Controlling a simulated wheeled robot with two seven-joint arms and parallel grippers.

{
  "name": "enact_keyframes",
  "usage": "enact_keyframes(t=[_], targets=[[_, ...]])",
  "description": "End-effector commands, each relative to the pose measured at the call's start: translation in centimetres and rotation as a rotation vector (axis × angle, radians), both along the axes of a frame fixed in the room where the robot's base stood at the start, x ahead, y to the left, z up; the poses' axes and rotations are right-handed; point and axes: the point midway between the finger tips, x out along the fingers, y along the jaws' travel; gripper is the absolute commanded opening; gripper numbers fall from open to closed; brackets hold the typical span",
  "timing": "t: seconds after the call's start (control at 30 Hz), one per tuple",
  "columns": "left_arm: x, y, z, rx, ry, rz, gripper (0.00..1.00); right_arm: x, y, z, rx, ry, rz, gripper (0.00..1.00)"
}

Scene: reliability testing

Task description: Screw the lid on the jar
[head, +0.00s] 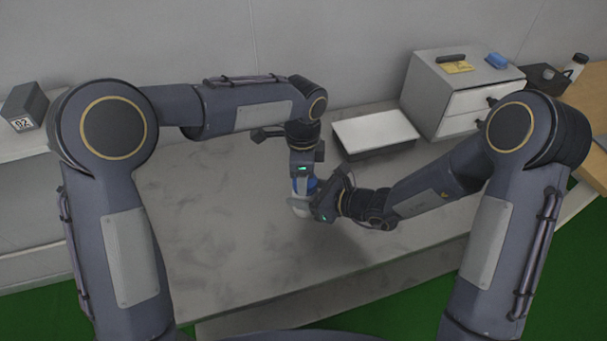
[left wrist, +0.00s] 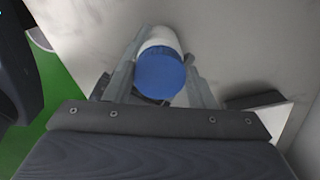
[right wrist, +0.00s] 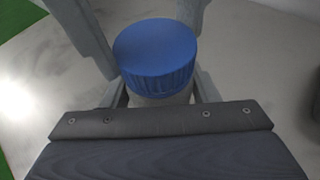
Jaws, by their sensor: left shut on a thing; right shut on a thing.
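The white jar (head: 299,208) is held above the table in the middle of the head view. The blue lid (head: 311,185) sits on its mouth; how tight it is cannot be told. My left gripper (head: 303,181) comes from above with its fingers shut at the sides of the lid. The left wrist view shows the lid (left wrist: 160,74) with the jar (left wrist: 156,38) behind it. My right gripper (head: 318,204) comes from the right, shut on the jar below the lid. The right wrist view shows the lid's bare top (right wrist: 155,48) and part of the jar (right wrist: 158,99).
A flat white-topped box (head: 375,130) lies behind the grippers. A grey drawer cabinet (head: 455,90) stands back right, with small items on top. A dark block (head: 24,106) is far left. The grey table (head: 215,240) is clear in front and left.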

Motion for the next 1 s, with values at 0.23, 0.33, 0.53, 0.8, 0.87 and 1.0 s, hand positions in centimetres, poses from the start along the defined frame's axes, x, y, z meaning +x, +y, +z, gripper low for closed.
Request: enact_keyframes(t=[0.23,0.33,0.53,0.8,0.87,1.0], targets=[[0.36,-0.13,-0.03,-0.004,0.0,-0.694,0.29,0.02,-0.03,-0.02,-0.001,0.0,-0.001,0.0],[0.44,-0.21,-0.02,-0.003,0.0,-0.977,0.29,0.02,-0.03,-0.02,-0.001,0.0,-0.001,0.0],[0.5,-0.49,-0.07,-0.004,0.0,-1.542,0.29,0.01,-0.04,-0.03,-0.001,0.0,-0.001,0.0],[0.37,-0.82,-0.17,-0.006,0.0,-2.22,0.29,0.0,-0.05,-0.05,-0.001,0.001,-0.001,0.0],[0.32,-0.83,-0.23,-0.008,0.001,-2.321,0.29,0.0,-0.04,-0.04,-0.002,0.001,-0.001,0.0],[0.31,-0.87,-0.08,-0.002,-0.001,-2.434,0.29,0.0,-0.04,-0.04,-0.002,0.001,-0.001,0.0]])
